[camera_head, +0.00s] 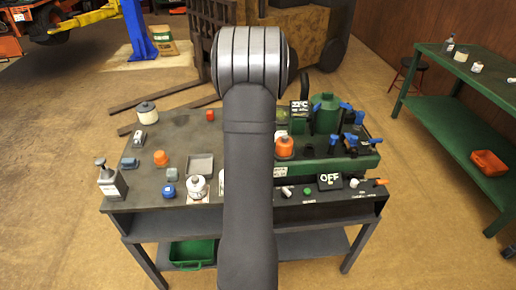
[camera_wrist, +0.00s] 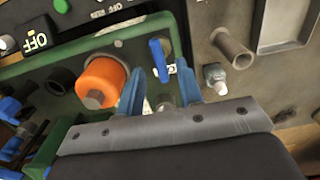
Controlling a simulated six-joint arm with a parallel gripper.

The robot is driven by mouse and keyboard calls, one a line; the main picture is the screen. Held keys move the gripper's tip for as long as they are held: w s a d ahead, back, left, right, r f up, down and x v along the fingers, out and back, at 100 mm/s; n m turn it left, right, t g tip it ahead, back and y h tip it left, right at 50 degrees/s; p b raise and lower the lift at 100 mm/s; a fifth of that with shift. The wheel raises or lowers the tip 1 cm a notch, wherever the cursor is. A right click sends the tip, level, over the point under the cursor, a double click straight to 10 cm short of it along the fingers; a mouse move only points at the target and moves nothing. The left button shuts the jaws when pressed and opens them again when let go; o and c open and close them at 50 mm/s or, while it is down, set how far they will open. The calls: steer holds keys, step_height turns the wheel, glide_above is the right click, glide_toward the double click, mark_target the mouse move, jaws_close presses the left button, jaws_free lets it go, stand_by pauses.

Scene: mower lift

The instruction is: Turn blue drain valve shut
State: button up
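A blue valve handle (camera_wrist: 158,60) stands on the green-edged unit in the wrist view, to the right of an orange cap (camera_wrist: 103,78). I take it as the drain valve; in the head view my arm hides this spot. My gripper (camera_wrist: 160,82) shows two blue fingers, spread apart, with the handle's line running between them. The handle lies at or just beyond the fingertips. I cannot tell whether either finger touches it. Nothing is held. The orange cap (camera_head: 284,146) also shows in the head view, right of my arm.
An OFF display (camera_wrist: 38,40) and a green button (camera_wrist: 62,5) are at the wrist view's upper left. Several other blue handles (camera_head: 347,106) stand around a green tank (camera_head: 325,113). A brown pipe stub (camera_wrist: 233,52) is to the right. Jars and caps occupy the bench's left side.

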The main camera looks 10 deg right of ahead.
steer(key=shift+f, duration=2)
jaws_close()
